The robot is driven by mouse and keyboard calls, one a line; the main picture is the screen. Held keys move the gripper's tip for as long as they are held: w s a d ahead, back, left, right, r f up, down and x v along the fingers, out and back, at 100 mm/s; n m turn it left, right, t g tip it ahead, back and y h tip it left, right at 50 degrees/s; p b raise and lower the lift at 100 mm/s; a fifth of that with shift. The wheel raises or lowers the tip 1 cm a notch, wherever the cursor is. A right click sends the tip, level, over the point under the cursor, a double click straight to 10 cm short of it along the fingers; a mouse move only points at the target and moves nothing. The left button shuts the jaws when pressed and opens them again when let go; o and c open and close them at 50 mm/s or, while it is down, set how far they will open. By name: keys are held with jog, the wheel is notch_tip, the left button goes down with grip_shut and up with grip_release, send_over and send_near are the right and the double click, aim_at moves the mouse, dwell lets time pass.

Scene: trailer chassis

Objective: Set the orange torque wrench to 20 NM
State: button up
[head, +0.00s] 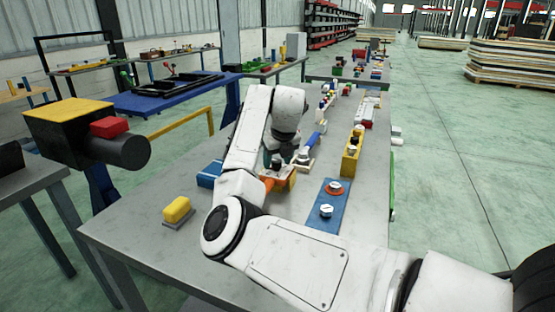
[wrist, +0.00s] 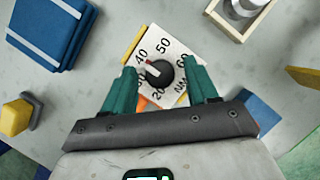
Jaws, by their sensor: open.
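The orange torque wrench (head: 272,184) lies on the grey table, partly hidden by my arm in the head view. In the wrist view its white dial plate (wrist: 176,48) reads 20, 30, 40, 50, 60 and NM. A round black knob (wrist: 160,78) with a red and white pointer sits on the plate. The pointer aims up-left, around 40 to 50. My gripper (wrist: 159,70) is open, with one teal finger on each side of the knob. I cannot tell whether the fingers touch it. Most of the wrench body is hidden under my gripper.
A blue box (head: 209,173) lies left of the wrench, and a yellow block on a grey base (head: 177,209) nearer. A wooden tray (head: 306,163) stands close on the right. A blue board with round knobs (head: 325,213) and a yellow block (head: 351,160) lie further right.

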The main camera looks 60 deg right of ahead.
jog(key=shift+c, duration=0.3)
jog(key=c, duration=1)
jog(key=shift+r+p, duration=0.15)
jog(key=shift+p, duration=0.2)
